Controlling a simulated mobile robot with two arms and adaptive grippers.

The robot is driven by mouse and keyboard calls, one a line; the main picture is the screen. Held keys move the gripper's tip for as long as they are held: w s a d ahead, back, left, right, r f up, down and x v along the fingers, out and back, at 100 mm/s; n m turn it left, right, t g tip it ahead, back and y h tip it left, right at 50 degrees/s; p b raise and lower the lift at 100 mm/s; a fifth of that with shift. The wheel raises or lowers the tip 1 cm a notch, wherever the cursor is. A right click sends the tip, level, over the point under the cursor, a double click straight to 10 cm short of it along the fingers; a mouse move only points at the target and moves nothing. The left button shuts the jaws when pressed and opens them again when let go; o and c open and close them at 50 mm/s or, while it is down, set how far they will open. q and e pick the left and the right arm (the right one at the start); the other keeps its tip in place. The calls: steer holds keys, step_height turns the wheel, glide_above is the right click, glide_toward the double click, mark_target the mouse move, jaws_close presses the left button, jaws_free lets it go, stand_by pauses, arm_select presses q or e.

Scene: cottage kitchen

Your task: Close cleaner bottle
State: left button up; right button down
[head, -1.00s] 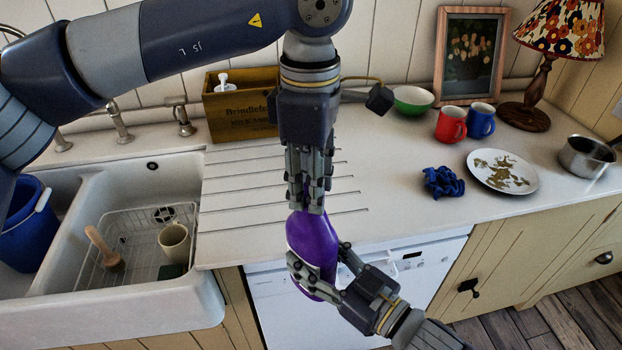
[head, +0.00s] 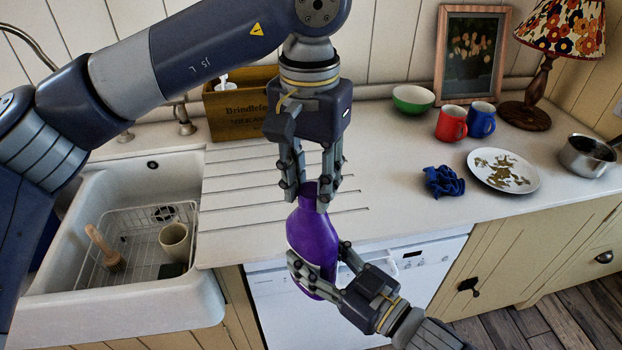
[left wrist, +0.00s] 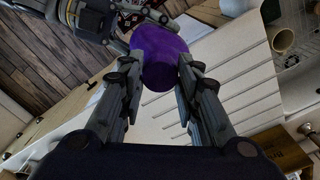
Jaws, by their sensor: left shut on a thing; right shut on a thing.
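The purple cleaner bottle (head: 312,238) is held slightly tilted in front of the counter edge, above the dishwasher front. My right gripper (head: 322,262) is shut around its lower body from below right. My left gripper (head: 308,194) points down from above and is shut on the bottle's narrow top, with one finger on each side. The top looks purple like the body, and I cannot make out a separate cap or its seam. In the left wrist view the purple bottle (left wrist: 158,55) shows between the fingertips of my left gripper (left wrist: 158,66).
The ribbed draining board (head: 240,215) behind the bottle is bare. The sink (head: 110,310) with a brush and a cup is at left. A wooden box (head: 238,105), green bowl (head: 413,99), two mugs, blue cloth (head: 443,181), plate (head: 503,170) and pan stand farther away.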

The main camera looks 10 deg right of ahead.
arm_select(q)
steer(key=m, duration=0.6)
steer(key=shift+w, duration=0.15)
steer(key=o, duration=0.7)
steer(key=shift+c, duration=0.2)
steer(key=shift+r, duration=2.3)
steer(key=shift+c, duration=0.3)
